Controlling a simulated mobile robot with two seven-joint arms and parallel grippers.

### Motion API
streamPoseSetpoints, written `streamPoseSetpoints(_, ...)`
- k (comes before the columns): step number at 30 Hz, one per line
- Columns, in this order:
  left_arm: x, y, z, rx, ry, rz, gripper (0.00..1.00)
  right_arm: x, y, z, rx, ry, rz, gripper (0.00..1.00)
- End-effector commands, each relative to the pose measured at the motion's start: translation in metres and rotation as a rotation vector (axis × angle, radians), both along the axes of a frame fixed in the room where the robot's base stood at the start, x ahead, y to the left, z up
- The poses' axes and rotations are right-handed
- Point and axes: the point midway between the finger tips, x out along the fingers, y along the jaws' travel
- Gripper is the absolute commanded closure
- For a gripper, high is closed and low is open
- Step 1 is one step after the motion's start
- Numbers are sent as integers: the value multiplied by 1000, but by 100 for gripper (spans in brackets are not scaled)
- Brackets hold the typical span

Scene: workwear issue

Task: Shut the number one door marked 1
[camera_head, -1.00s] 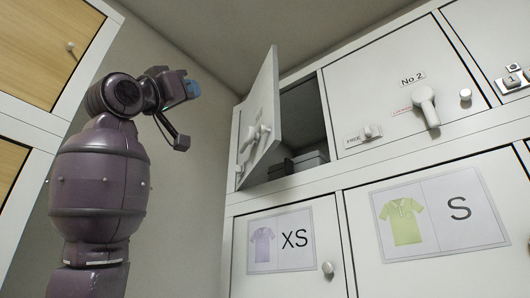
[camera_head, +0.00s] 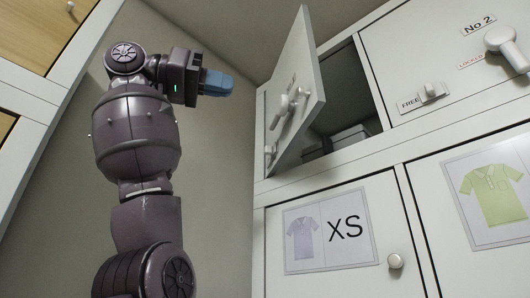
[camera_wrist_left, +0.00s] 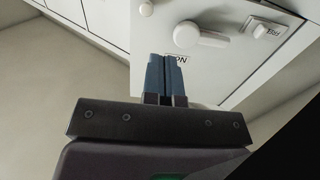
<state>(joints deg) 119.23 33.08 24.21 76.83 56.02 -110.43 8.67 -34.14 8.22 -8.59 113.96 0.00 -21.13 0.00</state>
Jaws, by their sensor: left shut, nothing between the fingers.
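The number one door (camera_head: 300,95) stands open in the head view, hinged on its left and swung out from the white cabinet. Its handle (camera_head: 281,108) and a small latch show on its outer face; its label is too oblique to read. Behind it the compartment (camera_head: 346,95) is partly visible. My left gripper (camera_head: 232,84) is shut and empty, left of the door and apart from it, with blue fingertips pointing right. In the left wrist view the shut fingers (camera_wrist_left: 166,76) point toward the door face (camera_wrist_left: 225,65), with its white handle (camera_wrist_left: 199,36) beyond them. My right gripper is not in view.
Grey boxes (camera_head: 348,137) lie inside the open compartment. The No 2 door (camera_head: 450,65) to the right is closed. Below are closed doors with an XS sign (camera_head: 331,233) and a green shirt sign (camera_head: 492,196). A wood-fronted cabinet (camera_head: 40,28) stands at left.

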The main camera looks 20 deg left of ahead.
Motion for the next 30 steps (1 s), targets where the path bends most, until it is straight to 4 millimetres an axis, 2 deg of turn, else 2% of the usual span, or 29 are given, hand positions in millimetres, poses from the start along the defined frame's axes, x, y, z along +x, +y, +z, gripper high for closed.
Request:
streamPoseSetpoints(21, 73, -89, 0, -2, 5, 0, 100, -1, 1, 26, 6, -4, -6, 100)
streamPoseSetpoints(30, 86, -105, 0, -3, 3, 1, 100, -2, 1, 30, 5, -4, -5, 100)
